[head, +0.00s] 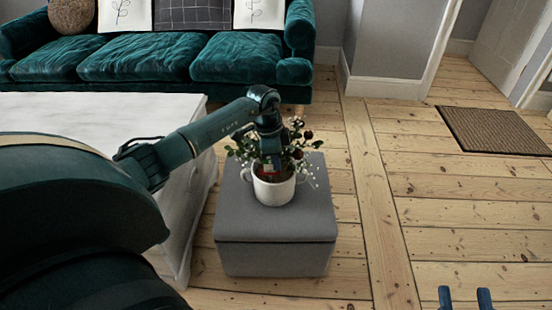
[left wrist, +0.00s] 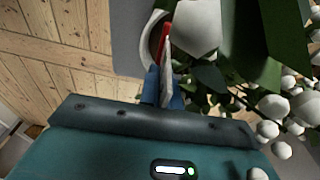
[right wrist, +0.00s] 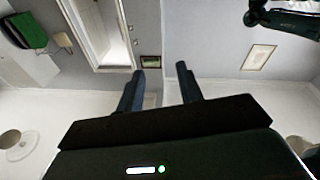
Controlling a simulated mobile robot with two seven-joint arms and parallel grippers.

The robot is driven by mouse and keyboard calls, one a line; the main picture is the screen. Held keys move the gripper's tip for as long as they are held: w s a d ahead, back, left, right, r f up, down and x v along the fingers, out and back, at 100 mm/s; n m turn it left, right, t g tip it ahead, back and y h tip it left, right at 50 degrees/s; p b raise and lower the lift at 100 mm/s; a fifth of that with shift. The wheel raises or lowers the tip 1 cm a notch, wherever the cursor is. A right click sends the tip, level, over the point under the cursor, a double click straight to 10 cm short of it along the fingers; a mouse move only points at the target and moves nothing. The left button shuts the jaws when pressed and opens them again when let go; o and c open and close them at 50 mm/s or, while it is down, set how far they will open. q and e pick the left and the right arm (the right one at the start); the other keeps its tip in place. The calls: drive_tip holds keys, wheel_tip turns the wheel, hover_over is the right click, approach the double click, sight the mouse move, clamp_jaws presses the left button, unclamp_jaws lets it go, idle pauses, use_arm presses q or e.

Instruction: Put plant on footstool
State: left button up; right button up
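The plant (head: 300,150), with dark leaves, red blooms and white buds, grows in a white two-handled pot (head: 274,192). The pot is upright over the middle of the grey footstool's top (head: 316,222); it appears to rest there, though a small gap cannot be ruled out. My left gripper (head: 270,168) reaches down into the foliage from above. In the left wrist view its fingers (left wrist: 165,88) are close together around a thin pale part of the plant; leaves and buds hide some of it. My right gripper (head: 464,298) is open and empty, well to the right of the footstool.
A white chest-like table (head: 95,108) stands close to the left of the footstool. A green sofa (head: 180,58) is behind. Bare floorboards (head: 440,215) lie free to the right, with a brown doormat (head: 495,130) near the door.

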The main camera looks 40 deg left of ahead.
use_arm(q)
drive_tip(key=o, duration=0.5)
drive_tip(key=shift+c, duration=0.2)
